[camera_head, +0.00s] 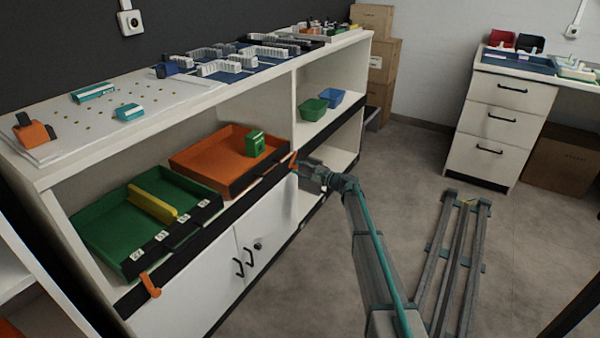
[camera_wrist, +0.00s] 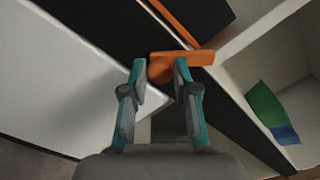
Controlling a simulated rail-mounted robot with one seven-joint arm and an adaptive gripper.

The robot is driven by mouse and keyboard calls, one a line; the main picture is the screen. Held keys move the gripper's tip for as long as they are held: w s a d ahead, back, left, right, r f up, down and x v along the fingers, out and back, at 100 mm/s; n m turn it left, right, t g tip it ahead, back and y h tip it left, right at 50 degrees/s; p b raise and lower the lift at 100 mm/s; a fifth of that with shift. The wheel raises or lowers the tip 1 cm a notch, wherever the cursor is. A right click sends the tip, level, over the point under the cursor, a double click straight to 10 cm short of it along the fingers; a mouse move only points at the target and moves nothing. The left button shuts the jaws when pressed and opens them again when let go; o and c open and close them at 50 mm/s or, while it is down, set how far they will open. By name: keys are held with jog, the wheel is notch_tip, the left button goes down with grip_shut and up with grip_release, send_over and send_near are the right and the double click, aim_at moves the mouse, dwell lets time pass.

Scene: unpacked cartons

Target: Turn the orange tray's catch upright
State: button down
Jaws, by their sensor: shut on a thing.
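The orange tray (camera_head: 215,157) sits on the upper shelf of the white cabinet, with a black front edge. Its orange catch (camera_head: 293,159) is on the black strip in front of the tray's right end. In the wrist view, the catch (camera_wrist: 200,57) has a bar lying at a slant to the black strip, and its rounded part is between my fingers. My gripper (camera_wrist: 160,72) is shut on the catch; in the head view, my gripper (camera_head: 300,168) reaches it from the right, and the fingers are hard to make out.
A green box (camera_head: 255,144) stands in the orange tray. To the left is a green tray (camera_head: 110,228) with a yellow bar (camera_head: 152,206) and another orange catch (camera_head: 150,286) in front. Small green (camera_head: 313,109) and blue (camera_head: 331,97) bins are on the right shelf.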

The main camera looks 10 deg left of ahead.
jog(key=n+b, duration=0.2)
jog(key=n, duration=0.1)
jog(key=n+b, duration=0.1)
jog(key=n, duration=0.1)
jog(key=shift+f, duration=0.25)
jog(key=shift+r+n+b, duration=0.1)
jog(key=shift+n+b, duration=1.15)
jog(key=shift+n, duration=0.55)
jog(key=c, duration=0.9)
grip_release()
jog(key=shift+s+d, duration=0.1)
jog(key=shift+d, duration=0.05)
jog(key=v, duration=1.1)
jog(key=shift+s+d+r, duration=0.1)
jog(key=shift+s+d, duration=0.1)
jog(key=shift+d, duration=0.1)
